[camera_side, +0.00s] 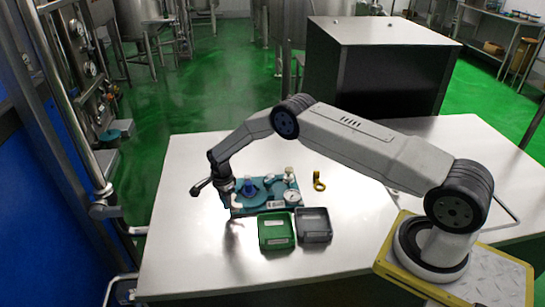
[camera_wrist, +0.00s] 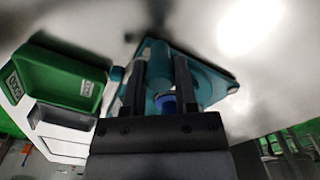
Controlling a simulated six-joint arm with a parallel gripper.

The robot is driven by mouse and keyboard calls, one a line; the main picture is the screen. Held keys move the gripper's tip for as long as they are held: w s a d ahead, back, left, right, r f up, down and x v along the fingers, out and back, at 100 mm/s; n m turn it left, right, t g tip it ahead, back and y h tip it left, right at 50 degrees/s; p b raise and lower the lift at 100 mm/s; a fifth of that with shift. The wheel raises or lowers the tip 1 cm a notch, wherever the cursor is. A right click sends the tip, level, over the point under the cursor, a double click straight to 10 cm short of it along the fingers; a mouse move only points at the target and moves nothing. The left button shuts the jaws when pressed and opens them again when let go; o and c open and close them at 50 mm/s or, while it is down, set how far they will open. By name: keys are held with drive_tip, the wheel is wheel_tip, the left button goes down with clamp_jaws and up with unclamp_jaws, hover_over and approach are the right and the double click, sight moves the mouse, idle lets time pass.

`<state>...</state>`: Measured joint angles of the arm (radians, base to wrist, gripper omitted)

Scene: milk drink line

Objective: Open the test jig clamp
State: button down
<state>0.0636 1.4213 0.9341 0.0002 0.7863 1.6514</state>
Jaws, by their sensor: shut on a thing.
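The teal test jig (camera_side: 262,205) lies on the white table in the side view, with a blue knob (camera_side: 248,188), a round white-faced gauge (camera_side: 291,197) and a pale upright fitting on it. My gripper (camera_side: 234,212) is at the jig's left end, low over the table. In the wrist view my gripper (camera_wrist: 160,66) has its two dark fingers on either side of a teal clamp part (camera_wrist: 157,60) and is shut on it. The blue knob (camera_wrist: 166,103) shows between the fingers, nearer the palm. The clamp's exact position is partly hidden by the fingers.
A green tray (camera_side: 276,231) and a grey tray (camera_side: 314,225) stand just in front of the jig. The table (camera_side: 185,245) is clear to the left and front. A large dark cabinet (camera_side: 375,70) stands behind.

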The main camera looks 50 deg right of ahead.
drive_tip(key=shift+w+a+m, duration=0.15)
drive_tip(key=shift+w+m, duration=0.55)
drive_tip(key=shift+m, duration=0.4)
drive_tip(key=shift+c, duration=1.9)
unclamp_jaws()
drive_tip(key=shift+r, duration=0.15)
wheel_tip(320, 180, up, 8)
drive_tip(key=shift+f, duration=0.25)
drive_tip(key=shift+r, duration=0.1)
